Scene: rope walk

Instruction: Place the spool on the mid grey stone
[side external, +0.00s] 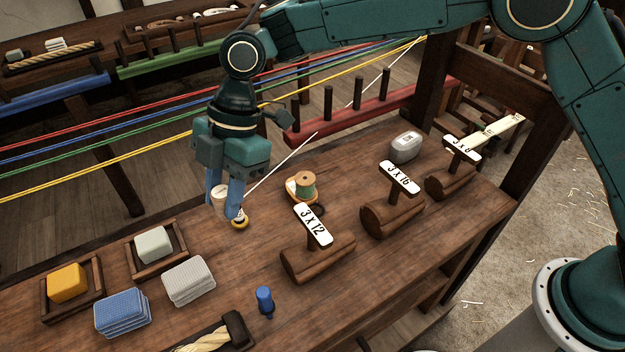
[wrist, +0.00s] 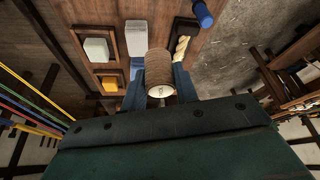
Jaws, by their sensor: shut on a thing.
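My gripper (side external: 226,205) points down over the bench, its blue fingers shut on a pale spool (side external: 218,197). In the wrist view the spool (wrist: 159,72) is a ribbed brown cylinder with a pale end facing the camera, between the fingers (wrist: 159,88). Whether it touches the bench is hard to tell. A rounded grey stone (side external: 405,147) with a pale patch lies at the bench's back right, well right of my gripper; it may be the mid grey one. A green-wound spool (side external: 305,183) sits on an orange and white base between them.
Wooden stands labelled 3 X 12 (side external: 313,225), 3 X 16 and 3 X 8 line the right. A yellow block (side external: 67,283), a pale block (side external: 153,244), a grey stack (side external: 188,281) and a blue stack (side external: 122,312) are at left. A red pegged rail (side external: 365,113) and taut coloured ropes run behind.

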